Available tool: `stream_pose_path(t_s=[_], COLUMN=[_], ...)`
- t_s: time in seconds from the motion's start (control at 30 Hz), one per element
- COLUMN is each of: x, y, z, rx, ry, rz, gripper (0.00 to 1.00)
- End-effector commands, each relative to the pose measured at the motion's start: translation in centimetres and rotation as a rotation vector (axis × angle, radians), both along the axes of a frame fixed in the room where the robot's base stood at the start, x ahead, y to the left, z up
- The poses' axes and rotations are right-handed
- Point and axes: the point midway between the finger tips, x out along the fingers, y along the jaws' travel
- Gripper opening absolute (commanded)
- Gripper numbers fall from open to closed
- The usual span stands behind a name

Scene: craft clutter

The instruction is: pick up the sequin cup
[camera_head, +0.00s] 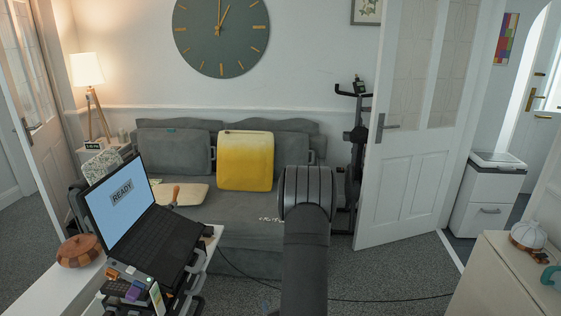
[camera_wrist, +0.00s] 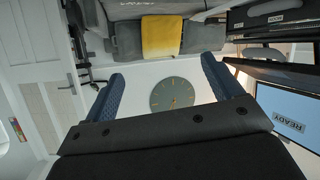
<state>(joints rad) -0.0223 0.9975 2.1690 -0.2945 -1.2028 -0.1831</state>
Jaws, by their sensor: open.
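I cannot make out a sequin cup in either view. Small coloured items (camera_head: 130,287) sit crowded at the lower left edge of the laptop, too small to tell apart. A teal object (camera_head: 551,277), cut off by the right edge, lies on a pale cabinet top; I cannot tell what it is. My gripper (camera_wrist: 162,67) is open and empty in the wrist view, its two blue fingers wide apart. The wrist view is upside down and looks across the room to the sofa and clock. My arm stands upright in the head view; its fingers are hidden there.
A laptop (camera_head: 148,222) reading READY stands on a cluttered stand at left, beside a copper-brown lidded pot (camera_head: 79,250). A white lidded dish (camera_head: 528,234) is on the cabinet (camera_head: 500,285) at right. A grey sofa (camera_head: 250,235) with a yellow cushion (camera_head: 246,160) is behind.

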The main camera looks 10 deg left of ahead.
Motion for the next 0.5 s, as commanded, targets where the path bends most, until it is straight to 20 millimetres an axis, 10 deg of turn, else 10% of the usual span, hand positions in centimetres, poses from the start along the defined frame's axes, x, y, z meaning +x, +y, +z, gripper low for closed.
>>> stream_pose_path(t_s=[0.5], x=[0.1], y=[2.2], z=[-0.2], rx=[-0.017], ry=[0.029], rz=[0.042], gripper=[0.85])
